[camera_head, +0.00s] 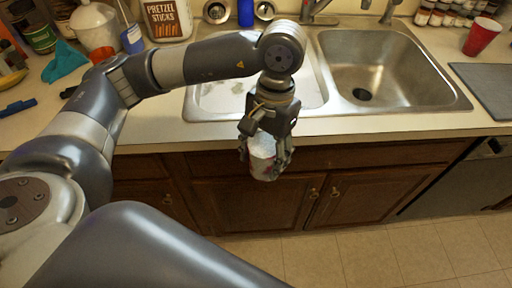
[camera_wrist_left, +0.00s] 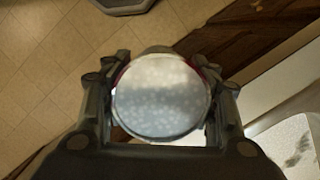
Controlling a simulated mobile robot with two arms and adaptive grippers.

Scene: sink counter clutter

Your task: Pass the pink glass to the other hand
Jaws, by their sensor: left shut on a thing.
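My left gripper (camera_head: 267,146) is shut on a glass (camera_head: 262,163), held in front of the cabinet doors and below the counter's front edge. In the head view the glass looks pale with some pinkish-red marks, and its upper part is between the fingers. In the left wrist view the glass (camera_wrist_left: 160,97) shows end-on as a round, whitish, speckled surface with a reddish edge, with the fingers (camera_wrist_left: 160,108) on both sides. My right gripper is not in view.
A double steel sink (camera_head: 395,73) is set in the counter behind the gripper. A red cup (camera_head: 481,37) and a dark grey mat (camera_head: 487,88) are at right. The floor in front is clear.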

